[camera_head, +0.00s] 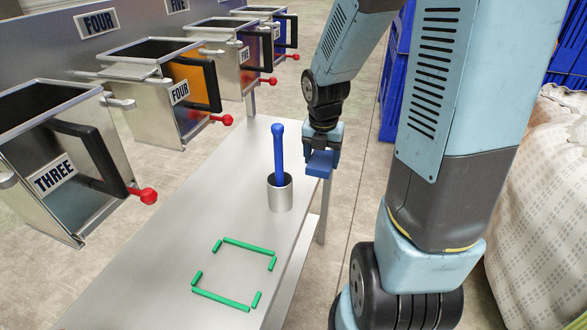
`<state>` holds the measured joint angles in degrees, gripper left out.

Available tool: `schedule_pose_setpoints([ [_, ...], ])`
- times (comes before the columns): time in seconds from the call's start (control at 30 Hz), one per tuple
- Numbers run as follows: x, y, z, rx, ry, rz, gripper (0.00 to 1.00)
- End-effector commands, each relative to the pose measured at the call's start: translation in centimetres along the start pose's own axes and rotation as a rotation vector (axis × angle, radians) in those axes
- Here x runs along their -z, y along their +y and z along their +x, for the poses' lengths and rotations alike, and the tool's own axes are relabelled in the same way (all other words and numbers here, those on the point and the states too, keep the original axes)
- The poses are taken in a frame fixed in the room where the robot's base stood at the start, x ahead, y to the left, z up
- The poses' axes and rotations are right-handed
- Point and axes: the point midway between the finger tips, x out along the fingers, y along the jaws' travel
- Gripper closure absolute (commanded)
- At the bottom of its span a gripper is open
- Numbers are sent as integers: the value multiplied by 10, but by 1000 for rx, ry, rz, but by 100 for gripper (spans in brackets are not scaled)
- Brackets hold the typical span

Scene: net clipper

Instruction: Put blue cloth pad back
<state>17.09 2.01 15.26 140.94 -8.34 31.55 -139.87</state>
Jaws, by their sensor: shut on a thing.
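The blue cloth pad (320,163) is in my gripper (321,152), held near the right edge of the metal table (170,270). My gripper is shut on it, with the fingers pointing down. The pad appears to be apart from the table top, but its exact height is hard to tell. Green strips (222,300) mark a broken rectangular outline on the table, and the area inside it is bare.
A metal cup (280,197) holding an upright blue-handled tool (279,150) stands on the table just left of my gripper. Numbered metal bins (60,190) with black handles and red knobs line the left. Blue crates (396,80) and a white sack (545,190) are at right.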

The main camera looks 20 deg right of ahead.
Motion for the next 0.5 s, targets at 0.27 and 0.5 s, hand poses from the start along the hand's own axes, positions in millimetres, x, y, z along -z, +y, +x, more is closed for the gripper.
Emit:
schedule_pose_setpoints([
  [0.27, -25, 24, 21, 1, 3, 7, 71],
  [0.5, -50, 51, 41, 2, 2, 13, 71],
])
